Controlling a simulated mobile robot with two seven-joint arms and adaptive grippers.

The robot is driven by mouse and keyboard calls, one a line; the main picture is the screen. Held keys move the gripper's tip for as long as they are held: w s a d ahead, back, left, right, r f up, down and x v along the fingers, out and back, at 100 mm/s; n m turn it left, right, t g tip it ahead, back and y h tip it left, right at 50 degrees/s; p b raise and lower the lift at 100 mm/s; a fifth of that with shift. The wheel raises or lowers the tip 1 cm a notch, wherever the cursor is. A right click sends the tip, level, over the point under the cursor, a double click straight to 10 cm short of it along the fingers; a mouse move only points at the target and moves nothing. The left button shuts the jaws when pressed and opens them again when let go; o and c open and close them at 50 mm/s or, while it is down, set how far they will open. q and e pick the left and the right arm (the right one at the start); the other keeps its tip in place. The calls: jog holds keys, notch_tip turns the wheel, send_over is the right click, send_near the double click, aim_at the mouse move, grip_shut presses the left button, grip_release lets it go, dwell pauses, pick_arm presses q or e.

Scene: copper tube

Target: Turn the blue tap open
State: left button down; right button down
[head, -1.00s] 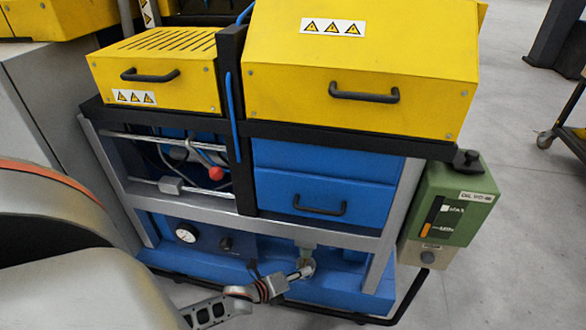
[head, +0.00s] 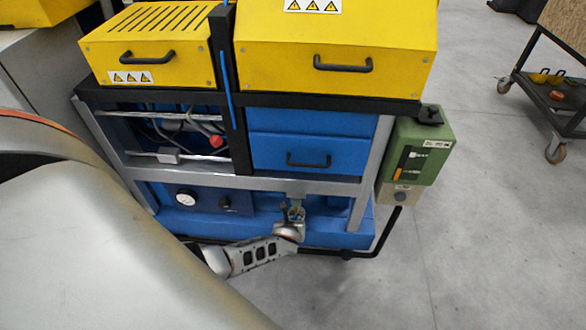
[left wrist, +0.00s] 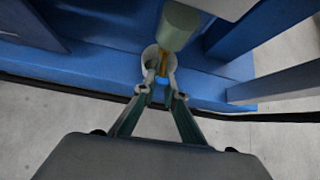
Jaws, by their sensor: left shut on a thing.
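The blue tap (left wrist: 162,81) shows in the left wrist view as a small blue piece between the fingertips, with a brass-coloured stem behind it. A grey-green cylinder (left wrist: 180,25) stands just beyond it. My left gripper (left wrist: 160,77) is shut on the tap, one finger on each side. In the head view my left gripper (head: 292,214) reaches low to the machine's front, below the grey crossbar. The fingers and wrist hide most of the tap there. My right gripper is not in view.
The blue machine with yellow covers (head: 335,45) fills the middle. A green oil box (head: 418,150) hangs at its right side. A black rail (head: 385,236) runs along its low front. A trolley (head: 550,80) stands at the far right, with clear floor before it.

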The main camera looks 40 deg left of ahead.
pick_arm(q)
jog(key=shift+s+f+m+y, duration=0.15)
jog(key=shift+m+y, duration=0.15)
jog(key=shift+y, duration=0.2)
jog(key=c, duration=2.1)
grip_release()
jog(key=v, duration=1.2)
jog(key=shift+a+r, duration=0.1)
jog(key=shift+r, duration=0.1)
